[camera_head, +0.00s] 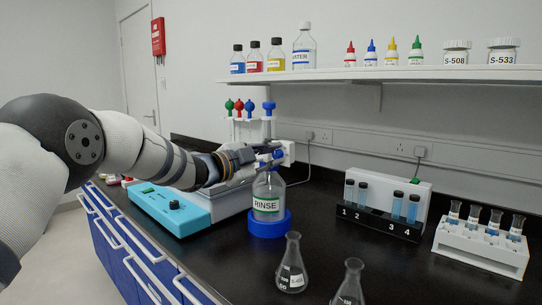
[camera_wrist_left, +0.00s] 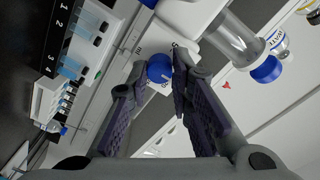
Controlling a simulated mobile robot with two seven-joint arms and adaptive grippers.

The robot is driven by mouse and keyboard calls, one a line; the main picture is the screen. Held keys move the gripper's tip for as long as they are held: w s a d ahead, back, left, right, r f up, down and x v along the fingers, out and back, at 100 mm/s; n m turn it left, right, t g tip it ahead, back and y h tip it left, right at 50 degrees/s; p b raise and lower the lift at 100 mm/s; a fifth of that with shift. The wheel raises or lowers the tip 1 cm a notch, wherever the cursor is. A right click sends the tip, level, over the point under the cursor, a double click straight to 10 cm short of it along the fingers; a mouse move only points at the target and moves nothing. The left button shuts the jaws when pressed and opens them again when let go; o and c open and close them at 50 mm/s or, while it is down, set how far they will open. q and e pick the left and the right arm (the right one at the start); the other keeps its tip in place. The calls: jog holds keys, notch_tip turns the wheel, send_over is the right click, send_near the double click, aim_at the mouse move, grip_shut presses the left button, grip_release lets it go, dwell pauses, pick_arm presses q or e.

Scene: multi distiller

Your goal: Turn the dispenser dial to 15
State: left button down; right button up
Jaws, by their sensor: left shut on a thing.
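The blue dispenser dial (camera_wrist_left: 160,68) shows in the left wrist view on a white face, with small markings around it too small to read surely. My left gripper (camera_wrist_left: 154,88) has its two dark fingers on either side of the dial and is shut on it. In the head view my left gripper (camera_head: 274,158) reaches in from the left at the white dispenser body (camera_head: 289,152), above the bottle labelled RINSE (camera_head: 267,188). The gripper hides most of the dial there. My right gripper is not in view.
The RINSE bottle stands in a blue ring (camera_head: 269,224). A turquoise device (camera_head: 170,208) lies left of it. Two flasks (camera_head: 292,268) stand in front. A numbered vial rack (camera_head: 380,222) and white tube rack (camera_head: 482,246) stand right. A shelf (camera_head: 390,75) with bottles hangs above.

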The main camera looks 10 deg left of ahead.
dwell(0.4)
pick_arm(q)
jog(key=c, duration=1.7)
grip_release()
jog(key=v, duration=1.2)
